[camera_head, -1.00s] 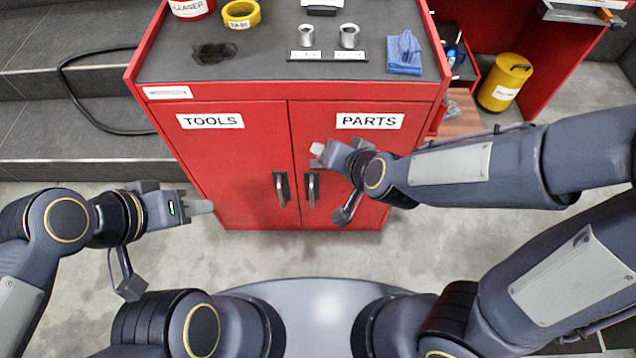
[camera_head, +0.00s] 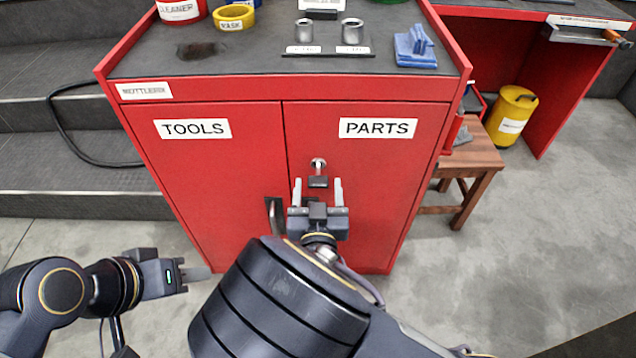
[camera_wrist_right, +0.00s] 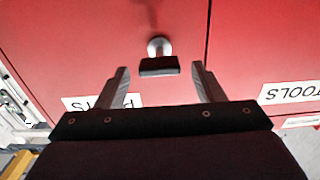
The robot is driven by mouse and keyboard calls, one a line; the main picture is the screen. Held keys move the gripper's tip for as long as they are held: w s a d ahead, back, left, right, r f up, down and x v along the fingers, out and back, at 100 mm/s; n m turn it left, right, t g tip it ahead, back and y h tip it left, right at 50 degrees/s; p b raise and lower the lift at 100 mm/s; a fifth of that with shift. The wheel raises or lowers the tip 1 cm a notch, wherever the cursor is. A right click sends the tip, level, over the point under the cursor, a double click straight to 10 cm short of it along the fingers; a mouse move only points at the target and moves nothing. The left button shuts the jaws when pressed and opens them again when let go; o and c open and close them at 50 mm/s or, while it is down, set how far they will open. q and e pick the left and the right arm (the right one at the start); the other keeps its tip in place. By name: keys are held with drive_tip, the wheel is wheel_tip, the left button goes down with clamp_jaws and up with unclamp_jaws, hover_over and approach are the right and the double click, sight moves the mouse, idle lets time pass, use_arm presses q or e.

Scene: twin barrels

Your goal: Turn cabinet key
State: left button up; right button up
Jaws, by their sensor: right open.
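The red cabinet (camera_head: 215,190) has two doors, labelled TOOLS on the left and PARTS on the right. A key with a dark head (camera_head: 318,181) sits in a round silver lock (camera_head: 318,163) on the PARTS door. My right gripper (camera_head: 318,184) is open in front of the PARTS door, with its fingers pointing at the key. In the right wrist view, the key head (camera_wrist_right: 160,66) lies just beyond and between the open fingertips (camera_wrist_right: 160,72), apart from both. My left gripper (camera_head: 203,274) is low at the left, away from the cabinet doors; its opening is unclear.
A door handle (camera_head: 274,215) shows on the TOOLS door; my right arm hides the other. On the cabinet top are silver cups (camera_head: 352,32), a blue cloth (camera_head: 414,48) and yellow tape (camera_head: 234,17). A wooden stool (camera_head: 475,165) and yellow canister (camera_head: 512,116) stand to the right.

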sight(318, 176)
drive_tip(key=shift+w, duration=1.4)
drive_tip(key=c, duration=1)
